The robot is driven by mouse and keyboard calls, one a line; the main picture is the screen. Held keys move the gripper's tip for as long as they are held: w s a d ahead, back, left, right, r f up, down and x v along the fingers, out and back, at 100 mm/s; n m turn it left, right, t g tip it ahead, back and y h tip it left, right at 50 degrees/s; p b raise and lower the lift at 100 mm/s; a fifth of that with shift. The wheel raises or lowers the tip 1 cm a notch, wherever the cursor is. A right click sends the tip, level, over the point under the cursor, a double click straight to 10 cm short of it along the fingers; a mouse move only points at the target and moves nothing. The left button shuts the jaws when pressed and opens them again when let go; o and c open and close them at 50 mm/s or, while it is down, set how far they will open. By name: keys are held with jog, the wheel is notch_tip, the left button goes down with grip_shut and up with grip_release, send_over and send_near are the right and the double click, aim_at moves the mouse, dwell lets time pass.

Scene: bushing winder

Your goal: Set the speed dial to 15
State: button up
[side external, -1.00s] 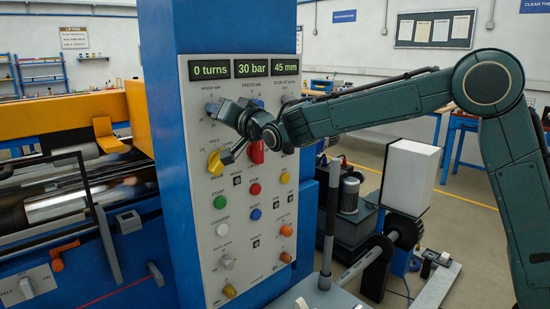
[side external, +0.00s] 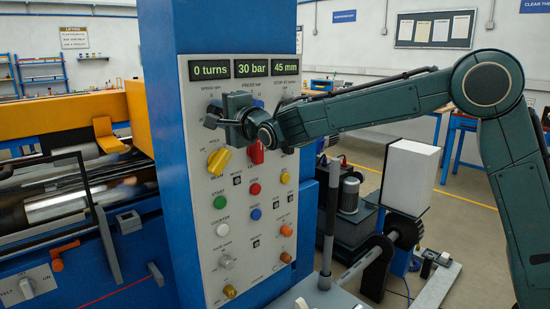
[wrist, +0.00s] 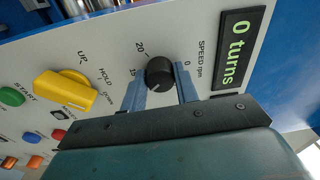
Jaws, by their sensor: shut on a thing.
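The speed dial (wrist: 160,72) is a round black knob on the grey control panel, under the "SPEED rpm" lettering in the wrist view. The numbers 0, 15 and 20 show around it; 15 is partly beside a finger. A small pale mark shows on the knob's lower edge, but I cannot read its setting surely. My gripper (side external: 213,112) is at the panel's upper left in the side view and hides the dial there. In the wrist view its two blue fingers (wrist: 159,80) are on either side of the knob, shut on it.
A yellow hold knob (wrist: 66,90) is close by; it also shows in the side view (side external: 218,161). A red knob (side external: 257,152) and several coloured buttons are on the panel (side external: 205,240). Displays read 0 turns (side external: 210,71), 30 bar (side external: 251,68) and 45 mm (side external: 281,66).

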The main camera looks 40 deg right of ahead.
jog(key=m, duration=0.3)
jog(key=shift+m, duration=2.2)
jog(key=o, duration=1)
jog(key=shift+s, duration=0.15)
jog(key=shift+s+a, duration=0.2)
jog(key=shift+s, duration=3.2)
jog(key=shift+s+a, duration=0.2)
jog(key=shift+s, duration=3.15)
jog(key=shift+d, duration=0.15)
